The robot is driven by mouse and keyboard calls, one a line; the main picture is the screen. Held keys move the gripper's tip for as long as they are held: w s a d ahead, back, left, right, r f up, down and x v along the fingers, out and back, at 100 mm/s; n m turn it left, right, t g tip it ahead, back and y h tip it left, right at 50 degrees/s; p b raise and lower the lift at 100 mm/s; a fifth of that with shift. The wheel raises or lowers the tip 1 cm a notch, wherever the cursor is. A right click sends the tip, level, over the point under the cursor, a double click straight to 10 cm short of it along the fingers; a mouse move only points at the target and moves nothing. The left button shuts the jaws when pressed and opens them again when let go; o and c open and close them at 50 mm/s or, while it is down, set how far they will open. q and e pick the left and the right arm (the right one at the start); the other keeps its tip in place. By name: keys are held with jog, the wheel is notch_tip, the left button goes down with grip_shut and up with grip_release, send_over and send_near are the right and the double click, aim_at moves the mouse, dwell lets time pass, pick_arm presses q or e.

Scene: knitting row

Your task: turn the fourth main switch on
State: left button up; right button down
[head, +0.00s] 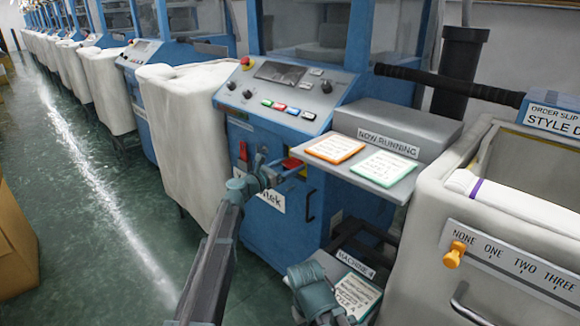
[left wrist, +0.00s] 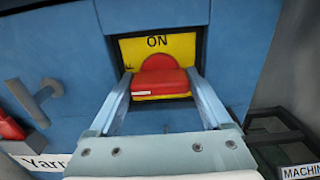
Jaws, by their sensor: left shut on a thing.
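The main switch is a red handle (left wrist: 158,82) on a yellow plate (left wrist: 133,48) set in the blue machine front. ON is printed at the top of the plate. The handle lies level across the picture, with a white mark at its left end near partly hidden lettering. In the head view the red switch (head: 291,164) shows small behind my left gripper (head: 287,172). In the left wrist view my left gripper (left wrist: 164,92) has a finger on each side of the handle and is shut on it. A teal part of my right arm shows low in the head view; its fingertips are unclear.
A tray (head: 395,184) with orange and green cards juts out just right of the switch. A MACHINE 4 label (head: 355,265) is below. A white bin (head: 178,150) stands left. Another red part (head: 243,151) sits left of the switch. The aisle floor (head: 90,225) is clear.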

pick_arm(q)
jog(key=m, duration=0.4)
jog(key=shift+m, duration=0.3)
jog(key=m, duration=0.4)
jog(key=shift+m, duration=0.3)
jog(key=m, duration=0.4)
jog(key=shift+s+m, duration=0.1)
jog(key=shift+m, duration=2.2)
jog(key=shift+f, duration=0.1)
jog(key=o, duration=1.2)
jog(key=shift+d, duration=0.1)
jog(key=shift+c, duration=0.2)
